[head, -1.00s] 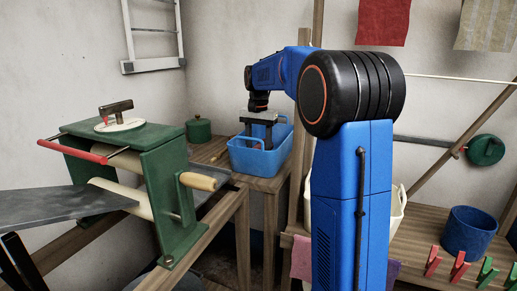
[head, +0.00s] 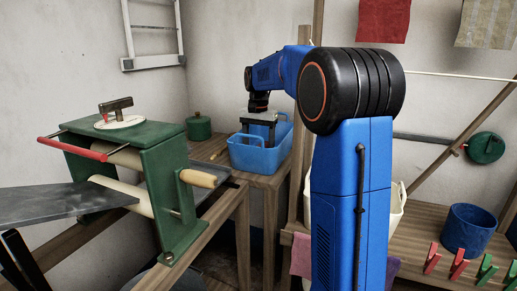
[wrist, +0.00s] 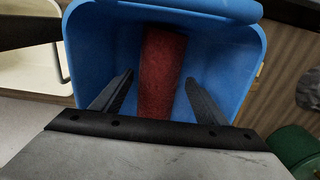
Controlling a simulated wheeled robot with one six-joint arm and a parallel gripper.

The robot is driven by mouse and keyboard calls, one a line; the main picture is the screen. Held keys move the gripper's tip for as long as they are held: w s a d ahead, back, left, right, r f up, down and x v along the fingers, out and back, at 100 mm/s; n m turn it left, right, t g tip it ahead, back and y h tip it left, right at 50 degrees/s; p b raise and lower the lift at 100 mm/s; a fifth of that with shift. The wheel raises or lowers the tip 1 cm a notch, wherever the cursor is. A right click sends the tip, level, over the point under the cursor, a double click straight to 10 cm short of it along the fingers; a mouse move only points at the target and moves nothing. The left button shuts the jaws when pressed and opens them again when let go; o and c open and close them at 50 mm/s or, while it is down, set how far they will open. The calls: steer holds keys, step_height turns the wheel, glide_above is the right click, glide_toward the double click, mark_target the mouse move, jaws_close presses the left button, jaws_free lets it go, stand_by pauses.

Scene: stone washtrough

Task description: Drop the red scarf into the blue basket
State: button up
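The blue basket (head: 262,160) stands on the wooden bench near the back corner, and its inside fills much of the wrist view (wrist: 84,62). The red scarf (wrist: 162,72) looks like a rolled strip lying inside the basket. My gripper (wrist: 160,88) points down into the basket; in the head view (head: 261,132) it is at the basket's opening. Its two fingers are spread wide, one on each side of the scarf, with blue gaps between them and the cloth. The scarf is hidden in the head view, and its near end is hidden behind my gripper.
A green wringer (head: 165,195) with rollers stands at the left. A green lidded pot (head: 199,127) is just left of the basket. A wooden post (head: 297,180) rises right of it. Another red cloth (head: 384,20) hangs on the wall. A blue tub (head: 469,231) stands at the right.

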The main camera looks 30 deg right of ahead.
steer(key=shift+r, duration=0.1)
step_height(320, 180, up, 13)
stand_by(0.7)
stand_by(0.4)
